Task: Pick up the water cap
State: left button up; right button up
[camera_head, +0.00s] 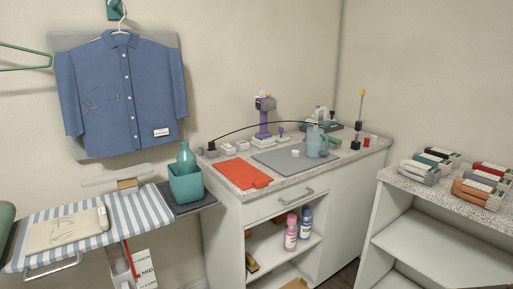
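A small white round piece (295,153), which looks like a cap, lies on the grey mat (275,159) on the speckled counter. A translucent blue jug (316,143) stands upright just right of it, and they look apart. The piece is too small to tell its details. Neither of my grippers shows in the head view.
A red board (241,174) lies at the counter's front left. A purple stand (264,117) and a black arched cord are behind the mat. A teal bin (186,183) stands on the left; folded cloths (488,185) lie on the right shelf.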

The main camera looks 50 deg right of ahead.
aim_at(295, 153)
jog(key=z, duration=0.65)
jog(key=i, duration=1.15)
jog(key=z, duration=1.15)
